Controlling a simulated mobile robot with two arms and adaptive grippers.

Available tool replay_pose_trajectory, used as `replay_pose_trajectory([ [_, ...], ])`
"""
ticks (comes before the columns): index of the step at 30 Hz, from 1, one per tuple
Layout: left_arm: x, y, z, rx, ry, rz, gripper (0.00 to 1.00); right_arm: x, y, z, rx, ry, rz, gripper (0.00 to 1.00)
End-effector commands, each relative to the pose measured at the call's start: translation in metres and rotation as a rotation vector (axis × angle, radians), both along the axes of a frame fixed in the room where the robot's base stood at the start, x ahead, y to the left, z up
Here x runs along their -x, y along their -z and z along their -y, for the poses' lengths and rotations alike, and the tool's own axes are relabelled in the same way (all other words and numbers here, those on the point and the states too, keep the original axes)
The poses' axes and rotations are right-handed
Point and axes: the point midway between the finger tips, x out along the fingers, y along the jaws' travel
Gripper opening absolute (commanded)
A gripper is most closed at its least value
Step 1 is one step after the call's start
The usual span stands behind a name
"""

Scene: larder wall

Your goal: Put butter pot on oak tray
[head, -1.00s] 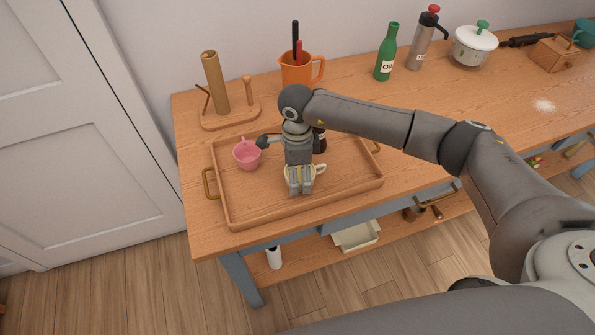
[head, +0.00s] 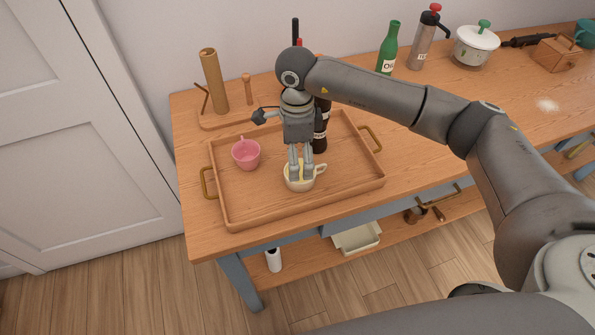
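The butter pot (head: 303,184), a cream cup with a side handle and yellow contents, stands on the oak tray (head: 262,218) near its front middle. My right gripper (head: 301,178) points down at the pot from above. Its two fingers are apart with a gap between them, and their tips overlap the pot's mouth in the picture. Whether the tips touch the pot is hard to tell. My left gripper is not in view.
On the tray, a pink cup (head: 246,155) stands to the left and a dark bottle (head: 321,133) stands partly hidden behind my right gripper. A wooden roll holder (head: 213,85), green bottle (head: 389,48) and white lidded pot (head: 474,46) stand behind. The tray's right side is clear.

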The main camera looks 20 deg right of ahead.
Motion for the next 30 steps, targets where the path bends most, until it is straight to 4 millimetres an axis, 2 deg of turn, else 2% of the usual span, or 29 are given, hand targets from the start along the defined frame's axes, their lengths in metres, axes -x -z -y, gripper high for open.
replay_pose_trajectory([
  [1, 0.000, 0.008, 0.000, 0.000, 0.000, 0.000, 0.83, -0.001, -0.008, 0.000, -0.001, -0.002, 0.005, 0.90],
  [6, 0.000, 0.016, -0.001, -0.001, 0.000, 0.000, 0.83, -0.002, -0.038, 0.000, -0.001, 0.000, 0.003, 0.90],
  [10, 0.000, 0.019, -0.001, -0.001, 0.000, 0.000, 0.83, -0.002, -0.051, 0.000, -0.001, -0.001, 0.001, 0.90],
  [30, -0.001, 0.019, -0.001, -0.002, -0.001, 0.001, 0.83, -0.002, -0.056, 0.000, 0.000, -0.001, -0.002, 0.90],
])
